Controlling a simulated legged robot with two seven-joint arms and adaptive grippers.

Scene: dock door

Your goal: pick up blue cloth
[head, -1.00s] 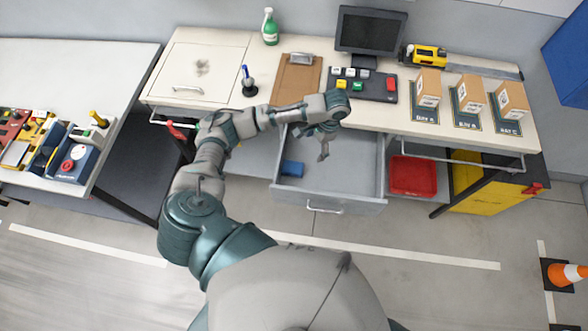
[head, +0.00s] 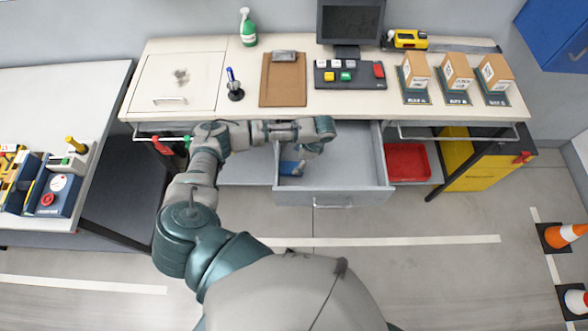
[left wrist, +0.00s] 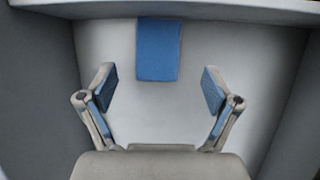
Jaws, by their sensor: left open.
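The blue cloth (left wrist: 158,50) lies flat on the floor of the open grey drawer (head: 345,153). In the left wrist view it is near the drawer's wall at the top, ahead of the fingertips and centred between them. In the head view only a part of the cloth (head: 288,167) shows, at the drawer's left, with my gripper over the rest. My left gripper (left wrist: 157,88) is open and empty, pointing into the drawer. It also shows in the head view (head: 300,170), where its fingertips are hard to make out. My right gripper is in neither view.
Drawer walls stand close around my left gripper. The white workbench (head: 210,112) above holds a clipboard (head: 284,82), a pen stand (head: 235,90), a keypad (head: 350,78) and several boxes. A red bin (head: 407,162) sits right of the drawer.

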